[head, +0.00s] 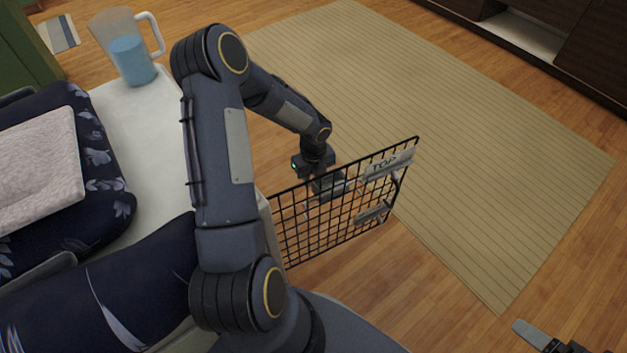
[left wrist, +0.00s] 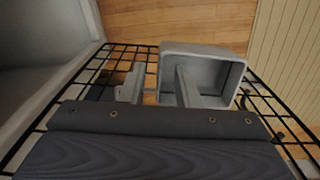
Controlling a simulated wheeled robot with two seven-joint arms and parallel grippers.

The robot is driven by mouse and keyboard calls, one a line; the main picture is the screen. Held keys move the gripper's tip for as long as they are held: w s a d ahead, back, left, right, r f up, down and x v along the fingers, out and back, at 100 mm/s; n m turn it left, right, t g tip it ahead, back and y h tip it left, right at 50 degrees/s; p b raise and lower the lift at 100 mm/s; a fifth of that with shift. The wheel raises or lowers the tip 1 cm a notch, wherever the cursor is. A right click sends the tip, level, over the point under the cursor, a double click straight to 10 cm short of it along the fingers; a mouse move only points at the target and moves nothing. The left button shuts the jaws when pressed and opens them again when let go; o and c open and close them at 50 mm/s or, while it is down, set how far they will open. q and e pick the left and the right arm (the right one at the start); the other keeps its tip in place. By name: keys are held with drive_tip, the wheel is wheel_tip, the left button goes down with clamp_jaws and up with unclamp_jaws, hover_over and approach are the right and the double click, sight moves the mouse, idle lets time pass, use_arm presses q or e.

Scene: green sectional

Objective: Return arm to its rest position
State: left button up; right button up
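My left arm rises from the bottom of the head view, bends, and reaches down to the right. My left gripper (head: 345,188) is at the black wire grid panel (head: 305,225), partly hidden by it. In the left wrist view, the gripper's two fingers (left wrist: 158,86) are apart with nothing held between them. The right finger overlaps a grey open box (left wrist: 232,55) in the picture; I cannot tell if they touch. My right gripper (head: 540,335) shows only partly at the bottom right edge of the head view.
A white surface (head: 145,125) holds a pitcher with blue contents (head: 132,62). Dark patterned cushions (head: 130,275) and a light folded cloth (head: 35,165) lie at left. A beige rug (head: 440,120) covers open floor.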

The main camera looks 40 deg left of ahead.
use_arm(q)
drive_tip(key=shift+r+p, duration=0.6)
drive_tip(key=shift+r, duration=1.75)
drive_tip(key=s+d+r+n+t, duration=0.1)
drive_tip(key=s+r+n, duration=0.15)
drive_tip(key=r, duration=0.25)
drive_tip(key=s+d+r+n, duration=0.2)
drive_tip(key=r+n, duration=0.2)
drive_tip(key=r, duration=0.2)
drive_tip(key=s+d+r+n+t, duration=0.1)
drive_tip(key=s+r+n, duration=0.1)
drive_tip(key=r+n, duration=0.25)
drive_tip(key=s+d+r+n+t+h, duration=0.2)
drive_tip(key=s+d+r+n, duration=0.25)
drive_tip(key=s+n, duration=0.25)
drive_tip(key=s+d+r+n+t+h, duration=0.2)
drive_tip(key=s+d+r+n, duration=0.25)
drive_tip(key=s+n, duration=0.2)
wheel_tip(320, 180, up, 29)
drive_tip(key=d+p, duration=0.1)
drive_tip(key=p, duration=2.8)
drive_tip(key=shift+s+r, duration=0.15)
drive_tip(key=shift+s, duration=0.1)
use_arm(e)
wheel_tip(320, 180, up, 31)
drive_tip(key=shift+r, duration=0.2)
drive_tip(key=shift+c, duration=0.2)
